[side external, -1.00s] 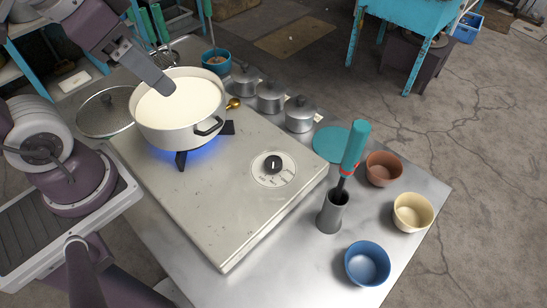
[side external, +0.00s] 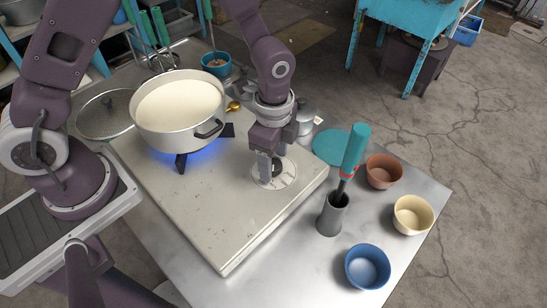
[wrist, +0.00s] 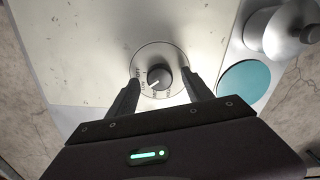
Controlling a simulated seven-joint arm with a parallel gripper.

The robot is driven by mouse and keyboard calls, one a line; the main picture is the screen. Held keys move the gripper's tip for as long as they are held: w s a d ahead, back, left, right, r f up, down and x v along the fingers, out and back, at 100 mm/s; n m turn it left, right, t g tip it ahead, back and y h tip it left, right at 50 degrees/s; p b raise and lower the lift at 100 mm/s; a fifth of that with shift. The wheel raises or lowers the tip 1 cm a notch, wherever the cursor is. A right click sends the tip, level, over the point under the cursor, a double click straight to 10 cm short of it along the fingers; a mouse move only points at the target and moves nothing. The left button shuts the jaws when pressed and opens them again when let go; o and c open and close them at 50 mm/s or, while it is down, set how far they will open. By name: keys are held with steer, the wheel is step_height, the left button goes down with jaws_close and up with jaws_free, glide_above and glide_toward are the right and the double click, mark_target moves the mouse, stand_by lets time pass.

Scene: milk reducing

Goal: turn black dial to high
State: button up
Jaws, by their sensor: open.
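The black dial (wrist: 159,77) sits on a round marked plate (wrist: 176,60) on the stove's top. A white pointer line shows on the dial in the wrist view, aimed toward the lower left; the labels are too small to read. My gripper (side external: 272,172) points down over the dial. In the wrist view my gripper (wrist: 160,88) is open, with one finger on each side of the dial and visible gaps to it. In the side view the fingers partly hide the dial (side external: 278,166).
A white pot (side external: 180,113) of milk stands on the burner, with blue flame beneath. A teal disc (side external: 330,148), a grey holder (side external: 332,215) with a teal-handled tool, and several bowls (side external: 367,266) are to the right. Metal canisters stand behind my gripper.

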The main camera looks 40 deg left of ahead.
steer(key=shift+f, duration=0.2)
jaws_close()
steer(key=shift+n, duration=0.4)
steer(key=n, duration=0.2)
steer(key=shift+n, duration=0.4)
steer(key=n, duration=0.4)
steer(key=shift+n, duration=0.3)
steer(key=n, duration=0.4)
steer(key=shift+n, duration=1.9)
